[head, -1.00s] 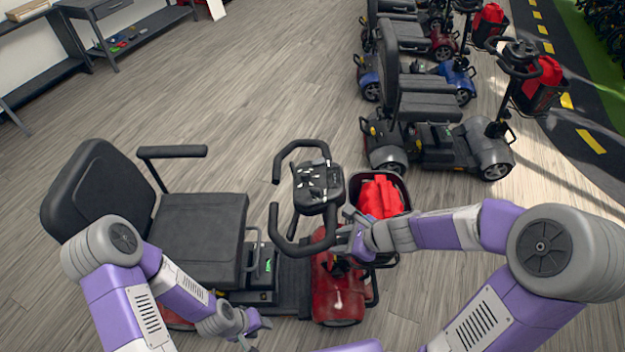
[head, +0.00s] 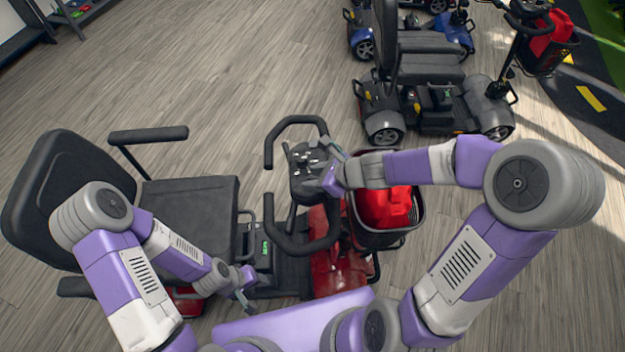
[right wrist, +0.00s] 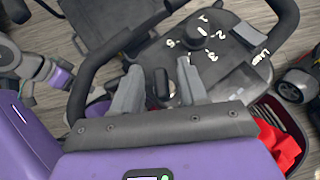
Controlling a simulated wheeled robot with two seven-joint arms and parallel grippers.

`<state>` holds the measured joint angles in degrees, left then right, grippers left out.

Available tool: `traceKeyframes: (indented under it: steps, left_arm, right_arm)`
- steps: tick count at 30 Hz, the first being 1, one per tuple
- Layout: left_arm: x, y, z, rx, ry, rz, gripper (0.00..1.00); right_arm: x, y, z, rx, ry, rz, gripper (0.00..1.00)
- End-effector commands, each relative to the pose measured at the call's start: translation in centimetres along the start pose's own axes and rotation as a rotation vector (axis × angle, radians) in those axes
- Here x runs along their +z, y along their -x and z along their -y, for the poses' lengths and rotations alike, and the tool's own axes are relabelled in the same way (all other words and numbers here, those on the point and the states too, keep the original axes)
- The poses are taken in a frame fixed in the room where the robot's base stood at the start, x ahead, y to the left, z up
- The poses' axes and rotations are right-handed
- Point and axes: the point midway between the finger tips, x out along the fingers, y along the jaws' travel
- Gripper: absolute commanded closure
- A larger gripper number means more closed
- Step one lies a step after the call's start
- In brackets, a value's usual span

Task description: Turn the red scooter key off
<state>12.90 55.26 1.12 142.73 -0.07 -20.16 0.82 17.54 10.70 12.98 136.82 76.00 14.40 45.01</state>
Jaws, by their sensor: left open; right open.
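The red scooter (head: 325,268) stands close in front of me, its black seat (head: 190,212) to the left. Its black control console (head: 306,172) sits between looped handlebars (head: 290,125). My right gripper (head: 326,172) is open over the console's right edge in the head view. In the right wrist view its two fingers (right wrist: 158,90) are spread over the console. A small black knob (right wrist: 162,84) shows between them, and a dial (right wrist: 203,30) with printed numbers lies beyond. I cannot tell whether the knob is the key. My left gripper (head: 246,290) is open and empty, low beside the seat.
A black basket (head: 415,212) with a red bag (head: 385,205) is mounted at the scooter's front, under my right forearm. A grey scooter (head: 430,105) and a blue one (head: 435,35) stand behind. The wooden floor at the upper left is clear.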

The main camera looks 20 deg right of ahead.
Motion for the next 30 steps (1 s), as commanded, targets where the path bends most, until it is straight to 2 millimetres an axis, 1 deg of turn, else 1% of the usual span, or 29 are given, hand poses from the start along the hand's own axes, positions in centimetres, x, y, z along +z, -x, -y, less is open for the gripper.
traceKeyframes:
  steps: [1,3,11,12,13,20,21,26,30]
  left_arm:
    - [-0.03,-0.38,0.13,0.000,0.000,0.000,0.57]
    - [-0.04,-0.48,0.17,0.000,0.000,0.000,0.57]
    - [-0.05,-0.44,0.15,0.000,0.000,-0.001,0.57]
    - [-0.05,-0.43,0.14,0.000,0.000,-0.001,0.57]
    - [-0.05,-0.43,0.14,0.000,0.000,-0.001,0.57]
    - [-0.05,-0.44,0.15,0.000,0.000,-0.001,0.57]
    - [-0.05,-0.44,0.15,0.000,0.000,-0.001,0.57]
    - [-0.05,-0.30,0.10,0.000,0.000,-0.001,0.57]
    - [-0.01,0.40,-0.16,0.000,0.000,-0.001,0.57]
  right_arm:
    - [-0.11,-0.54,-0.04,0.001,0.000,0.000,0.57]
    - [-0.04,-0.79,-0.04,0.001,0.001,0.000,0.57]
    - [0.08,-0.85,-0.02,0.000,0.001,0.000,0.57]
    - [0.07,-0.85,-0.02,0.000,0.001,0.000,0.59]
    - [0.07,-0.84,-0.02,0.000,0.001,0.000,0.64]
    - [0.04,-0.84,-0.02,0.000,0.000,0.000,0.99]
    - [0.04,-0.84,-0.02,0.000,0.000,0.000,1.00]
    - [0.05,-0.81,-0.01,0.003,0.002,-0.001,1.00]
    - [0.12,-0.73,0.00,0.022,0.013,-0.002,1.00]
